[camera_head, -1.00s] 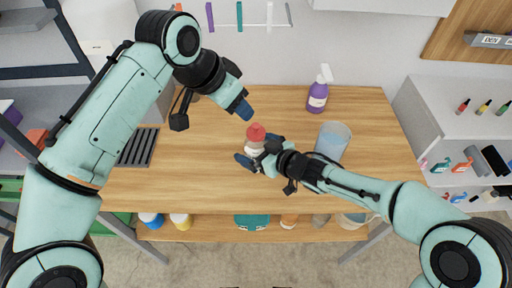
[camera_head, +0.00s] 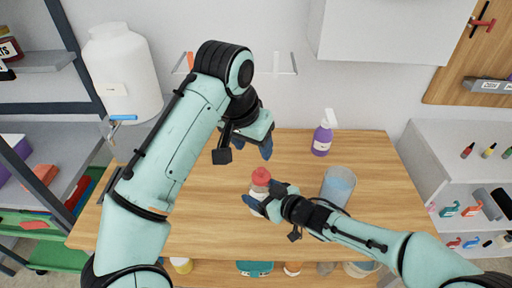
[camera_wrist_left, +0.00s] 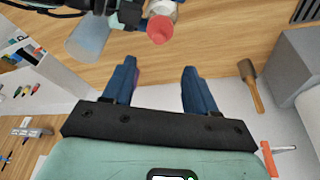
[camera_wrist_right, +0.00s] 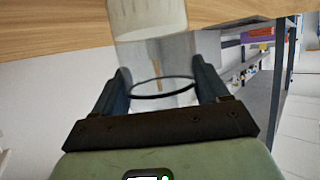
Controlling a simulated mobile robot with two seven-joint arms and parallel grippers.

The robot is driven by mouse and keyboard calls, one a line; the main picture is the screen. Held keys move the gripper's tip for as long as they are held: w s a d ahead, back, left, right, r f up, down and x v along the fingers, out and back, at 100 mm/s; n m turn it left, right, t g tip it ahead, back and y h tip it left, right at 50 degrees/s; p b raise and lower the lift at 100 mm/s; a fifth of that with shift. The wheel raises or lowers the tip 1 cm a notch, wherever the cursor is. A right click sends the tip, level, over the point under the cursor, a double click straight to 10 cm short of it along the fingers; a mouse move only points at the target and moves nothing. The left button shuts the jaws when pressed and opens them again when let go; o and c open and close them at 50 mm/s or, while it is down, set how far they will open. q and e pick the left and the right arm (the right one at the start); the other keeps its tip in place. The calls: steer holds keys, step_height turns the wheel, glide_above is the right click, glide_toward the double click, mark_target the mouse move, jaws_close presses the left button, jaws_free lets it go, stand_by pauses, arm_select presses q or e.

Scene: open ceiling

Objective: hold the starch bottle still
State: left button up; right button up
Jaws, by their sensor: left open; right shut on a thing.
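The starch bottle (camera_head: 259,190), white with a red cap, stands upright on the wooden table. My right gripper (camera_head: 265,198) is shut on its body from the front right. The pale bottle body (camera_wrist_right: 148,18) also shows beyond the fingers in the right wrist view. My left gripper (camera_head: 265,148) is open and empty, above and behind the bottle, apart from it. In the left wrist view, the open fingers (camera_wrist_left: 160,85) point toward the table, with the red cap (camera_wrist_left: 160,30) beyond them. Any label on the bottle is hidden or too small to read.
A translucent bluish container (camera_head: 338,186) stands right of the bottle, close to my right forearm. A purple spray bottle (camera_head: 322,138) stands at the back of the table (camera_head: 215,215). A large white container (camera_head: 120,75) is at the left. Shelves flank both sides.

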mark_target(261, 170)
arm_select(q)
steer(key=shift+n+y, duration=0.3)
steer(key=shift+n, duration=0.2)
steer(key=x, duration=1.1)
steer(key=shift+s+d+f, duration=0.15)
steer(key=shift+d+f, duration=0.25)
steer(key=shift+c, duration=0.3)
steer(key=c, duration=0.6)
